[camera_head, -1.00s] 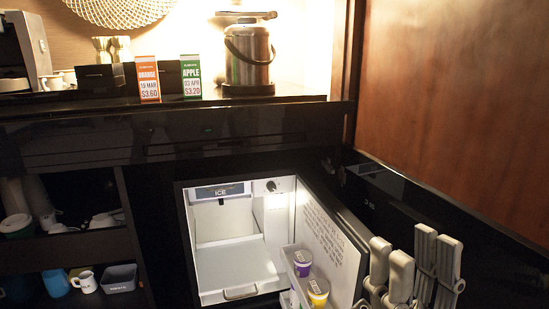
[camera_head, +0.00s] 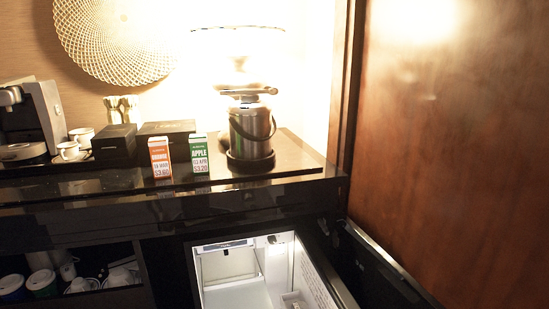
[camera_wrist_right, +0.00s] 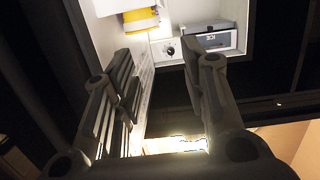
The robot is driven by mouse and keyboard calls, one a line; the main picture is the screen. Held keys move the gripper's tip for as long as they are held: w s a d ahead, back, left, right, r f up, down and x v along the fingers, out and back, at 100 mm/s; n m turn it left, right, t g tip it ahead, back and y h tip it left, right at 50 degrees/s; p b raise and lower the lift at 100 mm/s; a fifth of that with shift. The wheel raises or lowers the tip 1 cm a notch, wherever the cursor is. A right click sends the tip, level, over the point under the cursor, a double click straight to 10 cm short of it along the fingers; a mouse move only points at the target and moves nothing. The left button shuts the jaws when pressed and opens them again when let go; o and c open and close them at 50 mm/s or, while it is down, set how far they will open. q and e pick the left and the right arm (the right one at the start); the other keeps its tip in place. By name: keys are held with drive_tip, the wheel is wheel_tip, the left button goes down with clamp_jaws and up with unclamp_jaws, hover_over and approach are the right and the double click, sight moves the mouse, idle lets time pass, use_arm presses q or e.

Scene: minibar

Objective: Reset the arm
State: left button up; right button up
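My right gripper (camera_wrist_right: 165,95) shows in the right wrist view with its two fingers spread apart and nothing between them. My right gripper is out of the head view. My left gripper is in neither view. The open fridge (camera_head: 235,293) shows at the bottom of the head view, with its door (camera_head: 318,285) swung out to the right.
An orange carton (camera_head: 160,158) and a green apple carton (camera_head: 200,155) stand on the dark counter beside a steel ice bucket (camera_head: 251,132). A coffee machine (camera_head: 40,115) and cups are at the left. A wooden panel (camera_head: 460,140) closes off the right side. Shelves with cups (camera_head: 42,284) are lower left.

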drive_tip(key=s+d+f+g+h+p, duration=0.1)
drive_tip(key=s+d+f+g+p, duration=0.3)
drive_tip(key=s+f, duration=0.4)
drive_tip(key=s+d+f+g+h+p, duration=0.1)
drive_tip(key=s+f+g+p, duration=0.35)
drive_tip(key=s, duration=0.45)
use_arm(q)
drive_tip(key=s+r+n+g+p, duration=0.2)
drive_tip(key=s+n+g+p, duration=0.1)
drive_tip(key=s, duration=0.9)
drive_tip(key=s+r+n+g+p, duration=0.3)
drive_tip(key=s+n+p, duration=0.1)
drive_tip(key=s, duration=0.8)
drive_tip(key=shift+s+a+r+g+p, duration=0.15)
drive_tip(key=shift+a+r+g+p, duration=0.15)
drive_tip(key=shift+p, duration=0.4)
use_arm(e)
drive_tip(key=s+d+f+g, duration=0.1)
drive_tip(key=s+d+g, duration=0.1)
drive_tip(key=s, duration=0.6)
drive_tip(key=s+d+f+g+h, duration=0.1)
drive_tip(key=s+d+f+g, duration=0.1)
drive_tip(key=s, duration=0.7)
drive_tip(key=s+d+f+g+h, duration=0.1)
drive_tip(key=s+d+g, duration=0.1)
drive_tip(key=s, duration=0.6)
drive_tip(key=shift+s+d+f+m, duration=0.15)
drive_tip(key=shift+s+d+m, duration=0.05)
drive_tip(key=shift+s+m, duration=0.2)
